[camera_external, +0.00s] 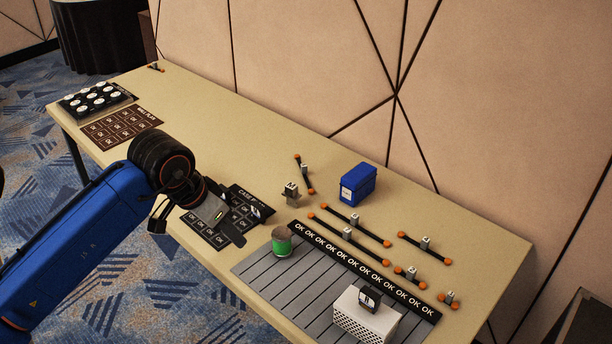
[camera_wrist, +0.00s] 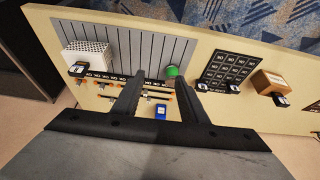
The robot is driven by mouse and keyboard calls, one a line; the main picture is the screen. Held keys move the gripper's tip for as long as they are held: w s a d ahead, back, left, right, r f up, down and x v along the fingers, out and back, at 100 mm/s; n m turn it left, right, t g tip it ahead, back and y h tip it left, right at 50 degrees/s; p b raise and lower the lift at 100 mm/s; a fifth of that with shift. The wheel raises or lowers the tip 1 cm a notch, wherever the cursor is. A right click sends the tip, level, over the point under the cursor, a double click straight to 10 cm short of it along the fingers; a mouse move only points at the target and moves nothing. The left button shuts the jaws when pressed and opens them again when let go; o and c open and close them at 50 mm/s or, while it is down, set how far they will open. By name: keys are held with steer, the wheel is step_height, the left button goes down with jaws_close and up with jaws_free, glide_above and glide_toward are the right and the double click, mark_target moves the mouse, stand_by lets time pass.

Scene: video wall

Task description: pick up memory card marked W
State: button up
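Several small black cards with pale labels show, but I cannot read a W on any of them. In the wrist view one card (camera_wrist: 76,69) is at the white perforated box (camera_wrist: 88,52), one (camera_wrist: 232,88) and another (camera_wrist: 202,87) are by the dark OK grid mat (camera_wrist: 228,67), and one (camera_wrist: 281,100) is beside a brown box (camera_wrist: 268,82). In the external view a card (camera_external: 370,297) stands at the white box (camera_external: 366,318). My gripper (camera_wrist: 162,80) has its fingers apart with nothing between them; it also shows in the external view (camera_external: 215,212), above the grid mat.
A green spool (camera_external: 282,241) stands on the grey slatted board (camera_external: 290,281). Several orange-ended black bars (camera_external: 355,225) and a blue box (camera_external: 358,184) stand near the wall. A brown grid sheet (camera_external: 122,127) and a tray of round pieces (camera_external: 97,97) are at far left.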

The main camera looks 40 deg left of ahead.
steer(key=w+a+r+n+g, duration=0.25)
steer(key=w+a+n, duration=0.3)
steer(key=w, duration=0.35)
steer(key=n+g+h, duration=0.2)
steer(key=n, duration=1)
glide_above(223, 188)
steer(key=f, duration=1.9)
steer(key=shift+s+a+f, duration=0.1)
steer(key=shift+a+f, duration=0.15)
steer(key=shift+a, duration=0.05)
steer(key=shift+d+f, duration=0.15)
steer(key=shift+f, duration=1.35)
steer(key=shift+d+f, duration=0.1)
steer(key=shift+f, duration=1.4)
steer(key=shift+c, duration=0.6)
